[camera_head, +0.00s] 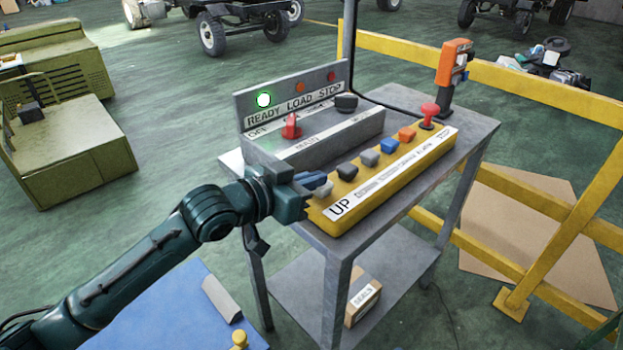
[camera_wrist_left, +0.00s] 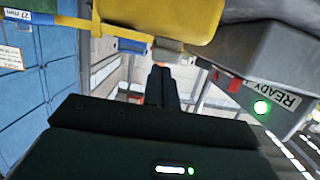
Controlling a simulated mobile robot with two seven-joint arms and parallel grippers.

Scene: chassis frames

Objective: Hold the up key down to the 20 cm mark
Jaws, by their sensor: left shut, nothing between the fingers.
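The yellow key panel (camera_head: 400,190) lies along the front of a grey metal table, with a row of coloured keys. The word UP is printed at its near left end. A blue-grey key (camera_head: 322,188) sits beside that word, partly hidden by my left gripper (camera_head: 302,190). My left gripper is shut and empty at this end of the panel; I cannot tell whether it touches the key. In the left wrist view its dark fingers (camera_wrist_left: 161,75) are together, pointing toward a grey block (camera_wrist_left: 168,49). My right gripper is out of view. I see no 20 cm mark.
A grey console (camera_head: 320,130) behind the panel has a lit green READY lamp (camera_head: 264,99), a red knob (camera_head: 291,127) and a black knob (camera_head: 346,102). A red mushroom button (camera_head: 428,115) and an orange handset (camera_head: 454,65) stand at the far end. Yellow railing (camera_head: 540,95) runs behind.

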